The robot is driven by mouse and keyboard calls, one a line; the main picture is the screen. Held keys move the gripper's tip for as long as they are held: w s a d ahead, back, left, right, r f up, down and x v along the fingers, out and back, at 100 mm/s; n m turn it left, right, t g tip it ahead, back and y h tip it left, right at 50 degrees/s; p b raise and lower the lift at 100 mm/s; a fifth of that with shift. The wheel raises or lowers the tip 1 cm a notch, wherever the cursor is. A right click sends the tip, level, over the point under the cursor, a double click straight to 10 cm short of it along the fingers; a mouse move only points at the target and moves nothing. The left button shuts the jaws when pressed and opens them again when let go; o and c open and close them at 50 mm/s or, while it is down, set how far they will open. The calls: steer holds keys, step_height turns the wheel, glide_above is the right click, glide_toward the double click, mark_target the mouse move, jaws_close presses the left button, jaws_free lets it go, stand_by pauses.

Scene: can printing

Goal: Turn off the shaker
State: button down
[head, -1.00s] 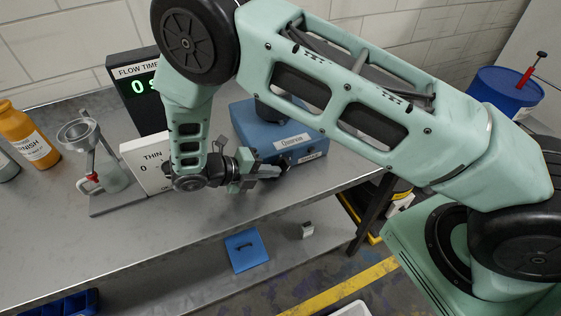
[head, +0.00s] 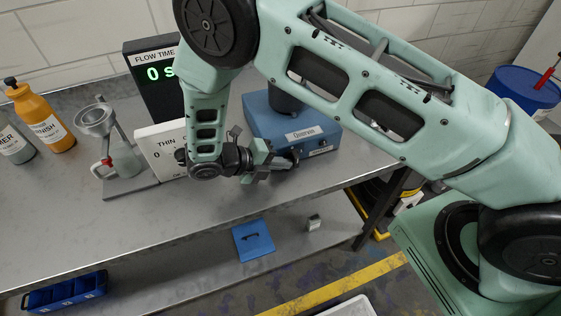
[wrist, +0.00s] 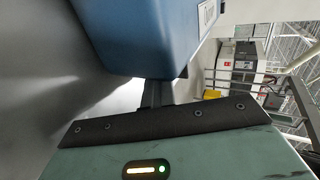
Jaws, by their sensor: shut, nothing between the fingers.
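The shaker is a blue box (head: 274,130) with a white name label, standing on the steel bench towards the back. My arm reaches in front of it and hides part of it. My gripper (head: 290,160) is low at the shaker's front side, close to the lower front edge. It is shut and holds nothing. In the wrist view the blue shaker body (wrist: 150,35) fills the upper middle, and the dark fingers (wrist: 155,94) are just at its lower edge. I cannot tell whether they touch it. A small round part shows on the shaker's front; no switch is clearly visible.
Left of the shaker are a white "THIN" sign (head: 160,150), a flow-time display (head: 158,88), a cup on a stand (head: 96,120) and bottles (head: 42,118). A blue bin tray (head: 65,293) and a blue lid (head: 253,240) lie lower. The front bench top is clear.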

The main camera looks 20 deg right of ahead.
steer(key=shift+d+r, duration=0.25)
steer(key=shift+d, duration=0.5)
step_height(320, 180, up, 10)
steer(key=a+b, duration=0.1)
steer(key=b, duration=0.1)
steer(key=shift+a+f+b, duration=0.2)
steer(key=shift+f+b, duration=0.05)
steer(key=shift+b, duration=0.05)
